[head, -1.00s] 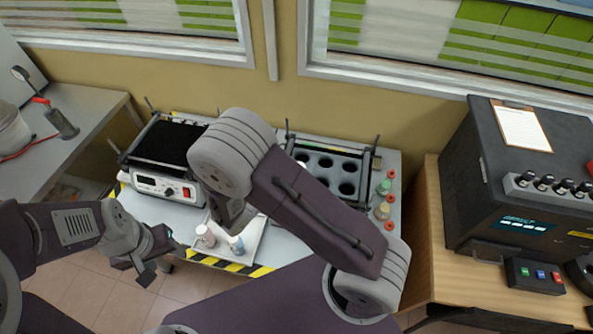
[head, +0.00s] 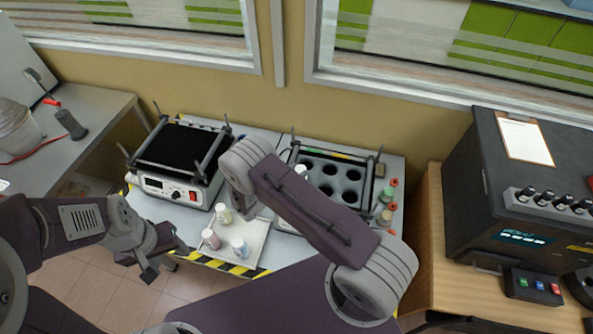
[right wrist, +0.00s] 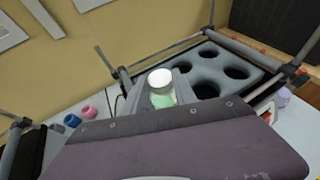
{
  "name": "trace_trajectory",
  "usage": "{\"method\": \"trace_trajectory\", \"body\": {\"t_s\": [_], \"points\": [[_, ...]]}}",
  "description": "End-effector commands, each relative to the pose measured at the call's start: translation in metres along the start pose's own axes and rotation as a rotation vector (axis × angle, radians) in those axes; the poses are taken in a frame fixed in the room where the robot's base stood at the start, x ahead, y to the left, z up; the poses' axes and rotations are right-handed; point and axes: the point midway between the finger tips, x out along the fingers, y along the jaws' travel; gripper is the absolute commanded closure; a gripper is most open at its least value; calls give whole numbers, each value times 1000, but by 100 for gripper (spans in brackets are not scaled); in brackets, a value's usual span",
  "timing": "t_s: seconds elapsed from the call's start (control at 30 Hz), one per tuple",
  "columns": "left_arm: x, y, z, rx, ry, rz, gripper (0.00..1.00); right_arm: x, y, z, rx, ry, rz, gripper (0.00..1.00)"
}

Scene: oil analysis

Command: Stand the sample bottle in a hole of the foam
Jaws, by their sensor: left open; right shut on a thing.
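A sample bottle with a white cap and pale green body (right wrist: 161,88) is in my right gripper (right wrist: 163,97), which is shut on it. In the right wrist view it is beside the near left edge of the dark foam (right wrist: 223,55) with round holes. In the head view the foam (head: 327,178) sits in a frame on the table, and only a bit of white cap (head: 301,170) shows past my right arm, which hides the gripper. The bottle's lower end is hidden, and I cannot tell its height above the foam. My left gripper (head: 166,260) is open and empty, left of the table's front edge.
A white tray (head: 252,258) holds pink, blue and pale bottles at the table's front. A shaker with a black top (head: 180,147) stands left of the foam. Several small bottles (head: 385,205) stand right of it. Posts and bars surround the foam.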

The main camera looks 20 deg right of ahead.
Motion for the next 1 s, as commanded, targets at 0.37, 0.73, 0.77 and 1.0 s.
{"method": "trace_trajectory", "body": {"t_s": [0.37,0.73,0.77,1.0], "points": [[4,0,0,0,0,0,44,1,0,-3,0,0,0,45],[3,0,0,0,0,0,44,-6,1,-1,0,0,3,45],[5,0,0,0,0,0,44,-10,1,-1,0,0,3,45],[20,0,2,0,0,0,44,-60,1,-3,0,0,6,45]]}}
